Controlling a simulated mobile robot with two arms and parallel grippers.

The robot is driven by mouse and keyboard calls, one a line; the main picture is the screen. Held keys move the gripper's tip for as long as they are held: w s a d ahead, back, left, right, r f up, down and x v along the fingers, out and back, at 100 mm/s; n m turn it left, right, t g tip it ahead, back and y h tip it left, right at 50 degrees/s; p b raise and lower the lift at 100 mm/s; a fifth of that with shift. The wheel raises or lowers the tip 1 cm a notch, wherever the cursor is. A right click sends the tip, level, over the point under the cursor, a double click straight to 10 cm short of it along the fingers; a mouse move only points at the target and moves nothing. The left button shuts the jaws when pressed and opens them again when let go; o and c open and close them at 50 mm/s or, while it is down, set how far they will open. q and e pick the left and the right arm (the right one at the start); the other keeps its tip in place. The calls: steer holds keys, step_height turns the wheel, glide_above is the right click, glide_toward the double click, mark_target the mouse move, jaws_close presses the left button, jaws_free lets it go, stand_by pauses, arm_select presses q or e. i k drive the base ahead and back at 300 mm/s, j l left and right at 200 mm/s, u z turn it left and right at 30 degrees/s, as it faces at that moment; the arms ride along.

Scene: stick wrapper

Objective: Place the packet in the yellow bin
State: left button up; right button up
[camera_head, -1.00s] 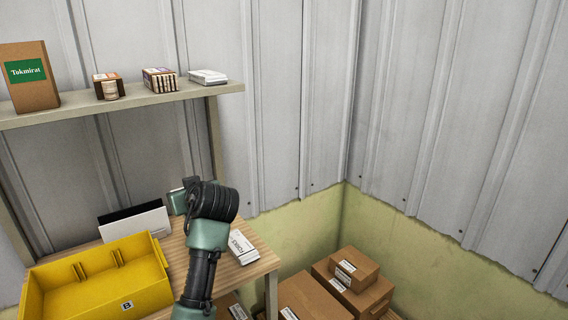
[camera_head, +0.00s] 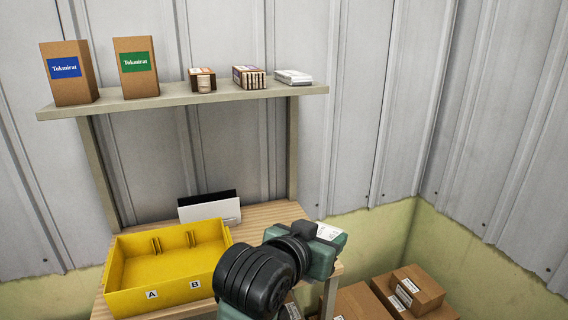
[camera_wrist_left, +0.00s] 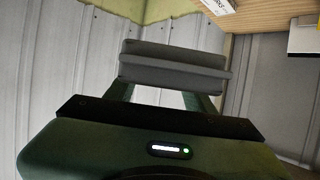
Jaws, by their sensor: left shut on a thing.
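My left gripper (camera_head: 328,246) is at the right side of the table, to the right of the yellow bin and apart from it. In the left wrist view, a dark grey ridged bar-like thing (camera_wrist_left: 172,60) lies across its fingers; it may be the packet, but I cannot make it out clearly. The gripper is shut on it. In the head view, the held thing cannot be told apart. The yellow bin (camera_head: 166,293) stands on the left of the table, with labels A and B, and its visible inside looks empty. My right gripper is out of view.
A white printed box (camera_head: 329,231) lies on the table behind my left gripper; it shows in the wrist view too (camera_wrist_left: 217,5). A black-and-white flat item (camera_head: 209,209) stands behind the bin. A shelf (camera_head: 185,99) holds several boxes. Cartons (camera_head: 412,290) are stacked at the lower right.

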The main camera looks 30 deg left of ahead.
mark_target(140, 282)
steer(key=i+u, duration=0.1)
steer(key=u, duration=0.35)
steer(key=i+u, duration=0.1)
steer(key=u, duration=0.3)
steer(key=l+u, duration=0.15)
steer(key=u, duration=0.3)
steer(key=i+l+u, duration=0.1)
steer(key=u, duration=0.3)
